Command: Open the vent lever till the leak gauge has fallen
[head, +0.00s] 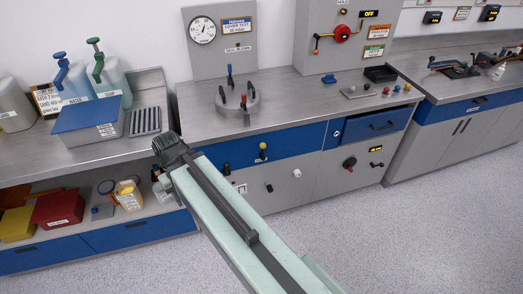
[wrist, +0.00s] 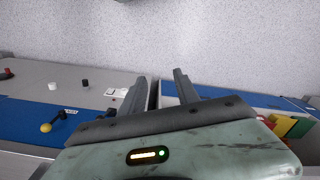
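A round white dial gauge (head: 202,30) with a dark needle is on the upright grey panel behind the bench; its reading is too small to tell. A yellow-knobbed lever (head: 262,147) is on the blue front below; it also shows in the wrist view (wrist: 46,127). A black-knobbed control (head: 226,168) is to its left. I cannot tell which control is the vent lever. My gripper (head: 170,147) is left of these controls, apart from them. In the wrist view my gripper (wrist: 160,82) has its fingers apart with nothing between them.
A blue drawer (head: 375,125) juts out on the right, above a red knob (head: 349,163). Bottles and a blue-lidded box (head: 88,116) stand on the left. The floor in front is clear.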

